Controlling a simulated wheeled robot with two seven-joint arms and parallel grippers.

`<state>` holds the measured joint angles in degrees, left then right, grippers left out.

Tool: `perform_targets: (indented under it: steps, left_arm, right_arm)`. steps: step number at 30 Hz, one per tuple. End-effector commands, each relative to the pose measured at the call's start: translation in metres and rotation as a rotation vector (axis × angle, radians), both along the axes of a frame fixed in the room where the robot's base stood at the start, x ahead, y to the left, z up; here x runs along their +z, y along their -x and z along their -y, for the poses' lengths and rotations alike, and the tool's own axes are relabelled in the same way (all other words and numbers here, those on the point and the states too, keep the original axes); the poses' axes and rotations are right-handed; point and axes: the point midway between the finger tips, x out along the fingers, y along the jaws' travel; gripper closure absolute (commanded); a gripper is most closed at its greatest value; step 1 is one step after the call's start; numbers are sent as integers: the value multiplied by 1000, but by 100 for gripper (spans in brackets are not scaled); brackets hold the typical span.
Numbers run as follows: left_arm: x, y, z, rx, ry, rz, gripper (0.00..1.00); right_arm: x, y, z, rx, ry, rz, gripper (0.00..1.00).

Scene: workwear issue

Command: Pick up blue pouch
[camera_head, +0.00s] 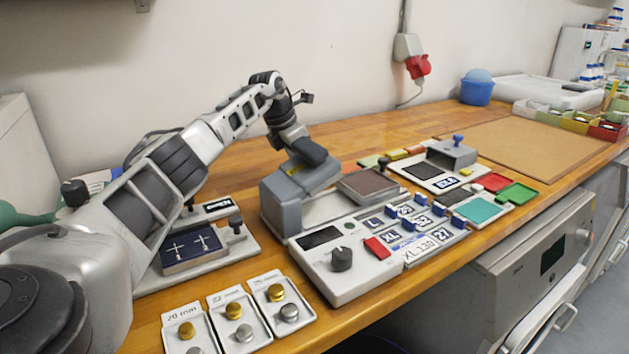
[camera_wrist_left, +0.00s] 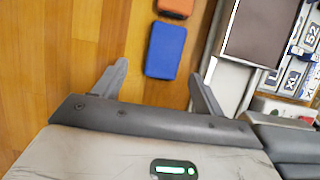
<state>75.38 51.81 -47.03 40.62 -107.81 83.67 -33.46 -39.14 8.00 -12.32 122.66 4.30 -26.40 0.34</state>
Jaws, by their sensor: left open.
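The blue pouch (camera_wrist_left: 165,50) lies flat on the wooden worktop in the left wrist view. It is a small blue rectangle. My left gripper (camera_wrist_left: 159,72) is open and empty; its two fingers point toward the pouch. The pouch's near end shows between the fingertips, closer to the right one, and most of it is beyond them. I see no contact. In the head view my left arm reaches over the bench, and its dark wrist is behind the grey press. The fingers and the blue pouch are hidden there. My right gripper is not in view.
An orange pouch (camera_wrist_left: 176,7) lies just beyond the blue one. The grey press (camera_head: 282,212) with a brown plate (camera_wrist_left: 262,28) stands close on the right. Bare wood (camera_wrist_left: 60,55) is free on the left. Button cards (camera_head: 236,318) lie at the front edge.

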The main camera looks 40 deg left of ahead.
Motion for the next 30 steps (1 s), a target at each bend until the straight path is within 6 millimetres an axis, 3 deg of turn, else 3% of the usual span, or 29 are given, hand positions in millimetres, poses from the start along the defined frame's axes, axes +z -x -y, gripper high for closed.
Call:
perform_targets:
  steps: [7, 16, 17, 21, 22, 30]
  left_arm:
    - [-34, -12, 10, 0, 2, -3, 29]
    - [-39, -14, 10, 0, 0, 0, 29]
    - [-39, -14, 10, 0, 0, -1, 35]
    - [-39, -14, 10, 0, 0, -1, 74]
    - [-39, -14, 10, 0, 1, -1, 78]
    - [-37, -14, 10, 0, 0, 0, 78]
  right_arm:
    - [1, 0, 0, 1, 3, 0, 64]
    - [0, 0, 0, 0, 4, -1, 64]
    - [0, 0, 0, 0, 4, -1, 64]
    - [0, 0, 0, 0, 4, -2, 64]
    - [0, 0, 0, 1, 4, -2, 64]
    - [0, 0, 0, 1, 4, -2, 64]
